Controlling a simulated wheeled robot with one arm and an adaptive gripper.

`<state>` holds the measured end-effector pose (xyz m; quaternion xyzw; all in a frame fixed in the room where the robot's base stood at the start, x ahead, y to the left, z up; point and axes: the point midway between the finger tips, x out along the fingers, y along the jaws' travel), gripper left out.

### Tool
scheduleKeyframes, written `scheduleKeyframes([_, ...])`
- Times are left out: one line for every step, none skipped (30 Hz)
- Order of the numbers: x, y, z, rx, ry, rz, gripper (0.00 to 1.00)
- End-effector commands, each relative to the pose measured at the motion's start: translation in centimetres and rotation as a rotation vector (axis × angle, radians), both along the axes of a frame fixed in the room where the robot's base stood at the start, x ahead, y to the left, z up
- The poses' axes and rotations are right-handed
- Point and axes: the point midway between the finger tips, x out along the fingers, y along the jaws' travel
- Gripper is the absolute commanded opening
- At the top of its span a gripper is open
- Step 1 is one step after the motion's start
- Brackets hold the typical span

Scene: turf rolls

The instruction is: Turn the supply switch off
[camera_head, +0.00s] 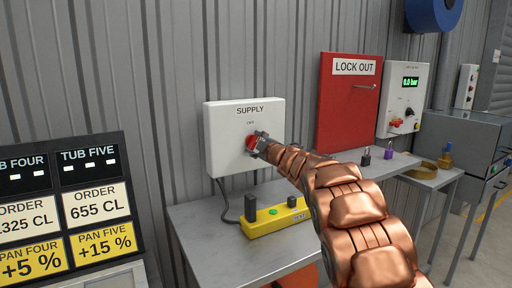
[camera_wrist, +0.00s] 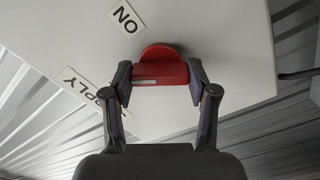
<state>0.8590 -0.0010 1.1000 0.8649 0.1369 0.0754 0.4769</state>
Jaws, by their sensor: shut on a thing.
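The white supply box (camera_head: 221,150) is mounted on the corrugated wall, with SUPPLY across its top and a small label above its red rotary switch (camera_head: 252,141). My gripper (camera_head: 257,143) is at the switch. In the wrist view my gripper (camera_wrist: 161,78) is shut on the bar of the red switch (camera_wrist: 172,74), one finger at each end. A white mark shows on the bar near the left finger. An ON label (camera_wrist: 127,17) shows beyond the switch. The SUPPLY label is partly hidden by the left finger, as is a small label beside it.
A grey metal table (camera_head: 200,226) below holds a yellow tester (camera_head: 272,220) with a green button. A red LOCK OUT cabinet (camera_head: 345,105), padlocks (camera_head: 366,156) and a gauge panel (camera_head: 402,100) stand to the right. An order board (camera_head: 75,200) is at left.

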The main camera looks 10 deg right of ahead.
Motion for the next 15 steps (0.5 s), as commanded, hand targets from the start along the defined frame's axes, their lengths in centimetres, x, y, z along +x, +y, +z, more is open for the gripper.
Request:
scheduleKeyframes([0.02,-0.24,-0.36,-0.043,-0.012,-0.003,0.23])
scheduleKeyframes([0.01,-0.19,-0.39,-0.069,-0.019,-0.003,0.23])
scheduleKeyframes([0.02,-0.19,-0.41,-0.106,-0.031,-0.003,0.23])
scheduleKeyframes([0.02,-0.22,-0.42,-0.132,-0.04,-0.003,0.23])
scheduleKeyframes([0.02,-0.22,-0.41,-0.157,-0.048,-0.003,0.23])
scheduleKeyframes([0.03,-0.22,-0.4,-0.191,-0.059,-0.003,0.23])
scheduleKeyframes([0.03,-0.22,-0.41,-0.216,-0.067,-0.003,0.23])
scheduleKeyframes([0.03,-0.17,-0.4,-0.241,-0.076,-0.002,0.23])
scheduleKeyframes([0.03,-0.16,-0.36,-0.272,-0.086,-0.002,0.23])
scheduleKeyframes([0.03,-0.2,-0.33,-0.294,-0.094,-0.002,0.23])
scheduleKeyframes([0.03,-0.21,-0.3,-0.316,-0.101,-0.002,0.23])
scheduleKeyframes([0.04,-0.14,-0.31,-0.344,-0.11,-0.001,0.23])
scheduleKeyframes([0.03,-0.1,-0.3,-0.364,-0.116,-0.001,0.23])
scheduleKeyframes([0.03,-0.1,-0.29,-0.383,-0.122,-0.001,0.23])
scheduleKeyframes([0.03,-0.13,-0.27,-0.406,-0.13,-0.001,0.23])
